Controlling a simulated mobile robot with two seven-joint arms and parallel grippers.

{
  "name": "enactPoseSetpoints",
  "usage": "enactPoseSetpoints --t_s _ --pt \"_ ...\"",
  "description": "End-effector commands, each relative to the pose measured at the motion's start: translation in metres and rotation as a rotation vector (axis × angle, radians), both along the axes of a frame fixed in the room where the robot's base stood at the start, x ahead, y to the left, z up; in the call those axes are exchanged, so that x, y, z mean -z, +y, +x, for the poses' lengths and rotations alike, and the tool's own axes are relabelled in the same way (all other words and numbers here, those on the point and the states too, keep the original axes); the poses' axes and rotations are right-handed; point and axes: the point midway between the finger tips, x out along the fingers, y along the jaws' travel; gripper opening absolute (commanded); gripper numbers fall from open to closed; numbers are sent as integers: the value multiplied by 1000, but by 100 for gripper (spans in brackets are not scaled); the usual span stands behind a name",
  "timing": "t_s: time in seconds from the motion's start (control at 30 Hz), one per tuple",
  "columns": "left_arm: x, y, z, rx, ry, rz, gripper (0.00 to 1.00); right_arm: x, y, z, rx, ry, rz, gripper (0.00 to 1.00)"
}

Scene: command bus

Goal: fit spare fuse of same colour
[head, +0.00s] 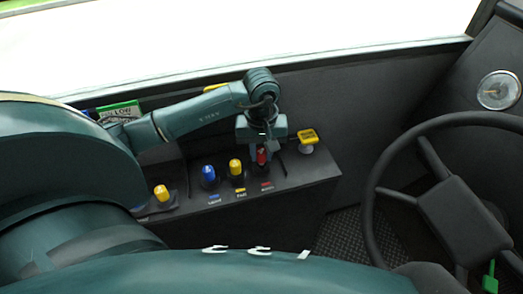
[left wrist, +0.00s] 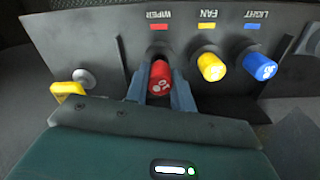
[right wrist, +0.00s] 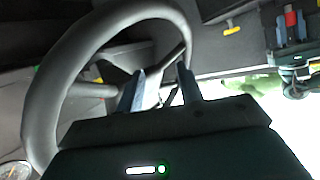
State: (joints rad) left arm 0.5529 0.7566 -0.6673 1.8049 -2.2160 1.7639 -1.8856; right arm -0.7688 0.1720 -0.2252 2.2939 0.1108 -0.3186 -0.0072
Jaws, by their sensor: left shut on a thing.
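A red fuse (head: 262,156) stands at the WIPER place on the dark panel (head: 300,178), by the red mark. My left gripper (left wrist: 160,90) is shut on this red fuse (left wrist: 160,77), a finger on each side. Whether the fuse is fully seated I cannot tell. A yellow fuse (left wrist: 210,67) is at FAN and a blue fuse (left wrist: 260,66) at LIGHT; both show in the head view, yellow (head: 236,167) and blue (head: 208,175). Another yellow-topped piece (head: 161,193) stands at the panel's left. My right gripper (right wrist: 160,85) is open and empty, near the steering wheel.
A yellow-topped knob (head: 308,137) stands on the panel right of the red fuse. The steering wheel (head: 372,205) and a gauge (head: 498,90) are at the right. A green-edged card (head: 120,108) is behind my left arm. A dark wall backs the panel.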

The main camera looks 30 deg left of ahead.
Motion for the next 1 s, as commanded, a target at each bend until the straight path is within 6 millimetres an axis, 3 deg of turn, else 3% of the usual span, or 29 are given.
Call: enactPoseSetpoints --t_s 1.0 --pt "0 0 -1 0 1 1 3 7 1 1 -2 1 0 36"
